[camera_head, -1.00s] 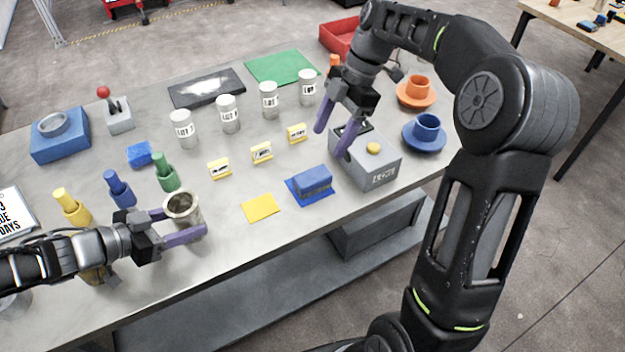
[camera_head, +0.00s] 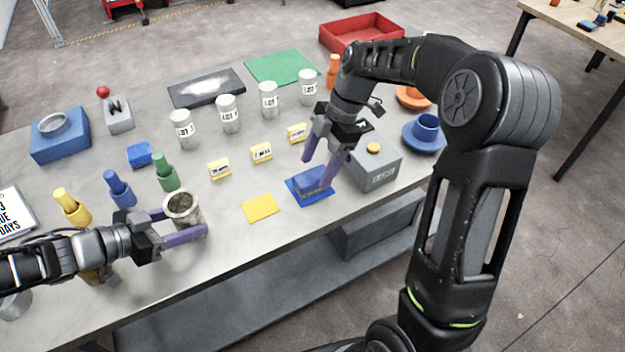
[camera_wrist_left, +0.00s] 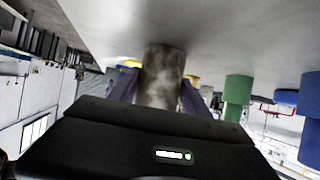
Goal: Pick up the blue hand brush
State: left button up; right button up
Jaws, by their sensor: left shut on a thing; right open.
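The blue hand brush (camera_head: 308,180) appears to be the blue block lying on a blue mat (camera_head: 297,196) near the table's front edge. My right gripper (camera_head: 316,173) is open with its purple fingers pointing down at the brush, partly covering its right end. I cannot tell whether the fingers touch it. My left gripper (camera_head: 188,222) is shut on a worn metal cup (camera_head: 183,205), which stands upright at the front left. The cup also shows in the left wrist view (camera_wrist_left: 162,75) between the fingers.
A grey box with a yellow button (camera_head: 374,165) stands close right of the brush. A yellow mat (camera_head: 260,208) lies to its left, with small yellow labels (camera_head: 261,152) and white jars (camera_head: 269,100) behind. Blue (camera_head: 121,190) and green (camera_head: 167,174) bottles stand near the cup.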

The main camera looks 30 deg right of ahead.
aim_at(313, 174)
jog(key=x, duration=0.3)
jog(key=shift+a+f, duration=0.15)
jog(key=shift+a, duration=0.05)
jog(key=shift+c, duration=0.5)
grip_shut()
dwell(0.4)
